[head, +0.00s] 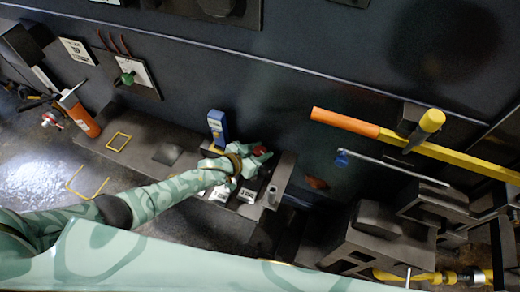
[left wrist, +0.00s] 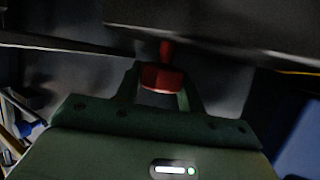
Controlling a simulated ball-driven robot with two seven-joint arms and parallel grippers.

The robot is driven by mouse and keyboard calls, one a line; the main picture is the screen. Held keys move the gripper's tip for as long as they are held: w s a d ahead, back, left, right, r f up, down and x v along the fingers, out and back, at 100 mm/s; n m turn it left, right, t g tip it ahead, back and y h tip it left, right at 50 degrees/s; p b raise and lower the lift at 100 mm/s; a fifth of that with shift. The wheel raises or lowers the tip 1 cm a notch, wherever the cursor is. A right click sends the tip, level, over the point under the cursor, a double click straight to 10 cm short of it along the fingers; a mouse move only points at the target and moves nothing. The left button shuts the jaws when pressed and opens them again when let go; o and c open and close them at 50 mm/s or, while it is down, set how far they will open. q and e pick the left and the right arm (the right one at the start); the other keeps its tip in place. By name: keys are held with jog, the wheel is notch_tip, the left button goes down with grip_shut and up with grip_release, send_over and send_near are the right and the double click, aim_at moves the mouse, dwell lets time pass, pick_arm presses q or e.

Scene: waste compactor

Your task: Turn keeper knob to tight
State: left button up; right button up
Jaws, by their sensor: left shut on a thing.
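A small red knob (left wrist: 162,79) on a short red stem sits between the two fingers of my left gripper (left wrist: 160,90) in the left wrist view. It appears to be the keeper knob. In the head view my left gripper (head: 258,160) reaches in from the left to the dark ledge, and a bit of red shows at its fingertips. The gripper is shut on the red knob. The fingers hide part of the knob, and I cannot tell its tight or loose setting. My right gripper is not in view.
A blue block (head: 217,126) stands just behind my left gripper. White labels (head: 221,194) lie on the ledge in front. An orange-and-yellow bar (head: 400,142) runs along the wall at right. An orange cylinder (head: 80,115) and a green-knobbed plate (head: 130,77) are at left.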

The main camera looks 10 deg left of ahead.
pick_arm(q)
jog(key=shift+d, duration=0.1)
jog(key=o, duration=1)
jog(key=shift+c, duration=0.2)
jog(key=p+v, duration=0.3)
jog(key=v, duration=1.3)
jog(key=shift+s, duration=0.15)
jog(key=shift+r, duration=0.15)
